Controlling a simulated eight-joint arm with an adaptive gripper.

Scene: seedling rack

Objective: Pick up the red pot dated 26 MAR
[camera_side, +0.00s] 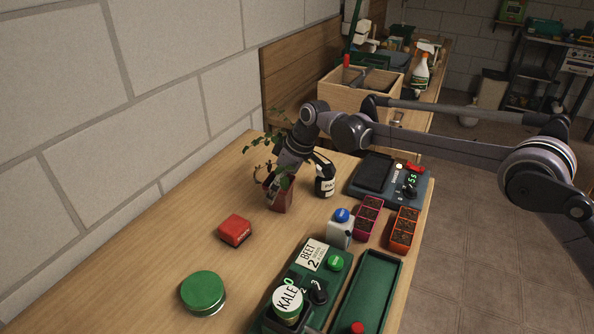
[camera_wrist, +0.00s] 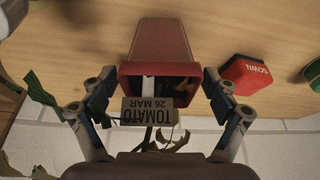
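The red pot (camera_side: 281,198) stands at the middle of the wooden table in the side view, with a leafy plant in it. In the wrist view the red pot (camera_wrist: 169,38) is straight ahead, and its tag (camera_wrist: 149,111) reads TOMATO 26 MAR upside down. My gripper (camera_wrist: 160,84) has one finger on each side of the pot's rim, very close to it. I cannot tell whether the pads press on the rim. In the side view my gripper (camera_side: 277,180) reaches down at the pot, partly hidden by leaves.
A red SOWN block (camera_side: 235,230) lies left of the pot. A dark bottle (camera_side: 325,182) stands close on its right. A wall borders the left.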

